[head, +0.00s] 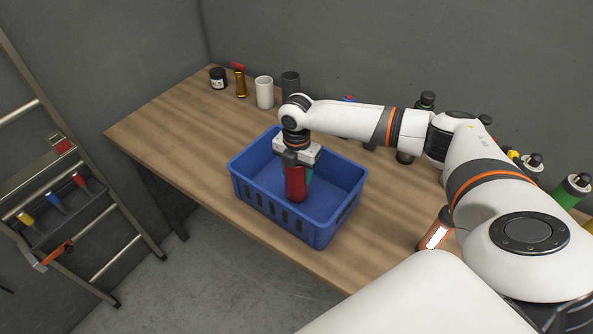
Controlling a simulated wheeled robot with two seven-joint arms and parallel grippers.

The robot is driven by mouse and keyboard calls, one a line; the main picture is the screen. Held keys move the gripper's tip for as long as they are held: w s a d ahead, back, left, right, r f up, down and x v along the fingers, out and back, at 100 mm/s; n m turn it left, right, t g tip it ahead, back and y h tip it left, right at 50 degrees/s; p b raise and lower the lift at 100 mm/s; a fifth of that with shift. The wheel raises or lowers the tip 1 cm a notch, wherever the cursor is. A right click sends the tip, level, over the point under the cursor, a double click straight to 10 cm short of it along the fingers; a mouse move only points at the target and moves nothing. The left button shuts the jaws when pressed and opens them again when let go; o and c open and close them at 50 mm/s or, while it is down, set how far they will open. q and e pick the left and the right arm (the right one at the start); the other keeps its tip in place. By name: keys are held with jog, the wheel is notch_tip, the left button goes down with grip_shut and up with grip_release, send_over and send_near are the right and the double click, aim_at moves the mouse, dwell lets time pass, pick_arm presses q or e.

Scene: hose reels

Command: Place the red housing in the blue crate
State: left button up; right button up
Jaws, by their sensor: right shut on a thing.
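The blue crate (275,208) stands on the wooden table, open at the top. My right gripper (296,164) reaches down over the crate and is shut on the red housing (296,184), a red cylinder held upright. The housing's lower part is within the crate's outline, near its front wall. I cannot tell whether it touches the crate floor. A bit of green shows just beside the housing, partly hidden by it. My left gripper is not in view.
On the wooden table (180,135), a dark jar (217,78), a gold bottle (240,84), a white cup (264,92) and a dark cup (290,84) stand behind the crate. Several bottles stand at right, partly behind my arm. A ladder (75,200) leans at left. The table's left part is clear.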

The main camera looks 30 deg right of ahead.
jog(key=shift+f, duration=0.5)
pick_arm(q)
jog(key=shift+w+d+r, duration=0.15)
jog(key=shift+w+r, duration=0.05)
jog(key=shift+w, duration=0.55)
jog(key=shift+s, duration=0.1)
pick_arm(e)
jog(key=o, duration=1.1)
jog(key=shift+f, duration=0.1)
pick_arm(q)
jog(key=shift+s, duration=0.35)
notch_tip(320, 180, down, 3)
jog(key=b, duration=0.3)
pick_arm(e)
notch_tip(320, 180, up, 12)
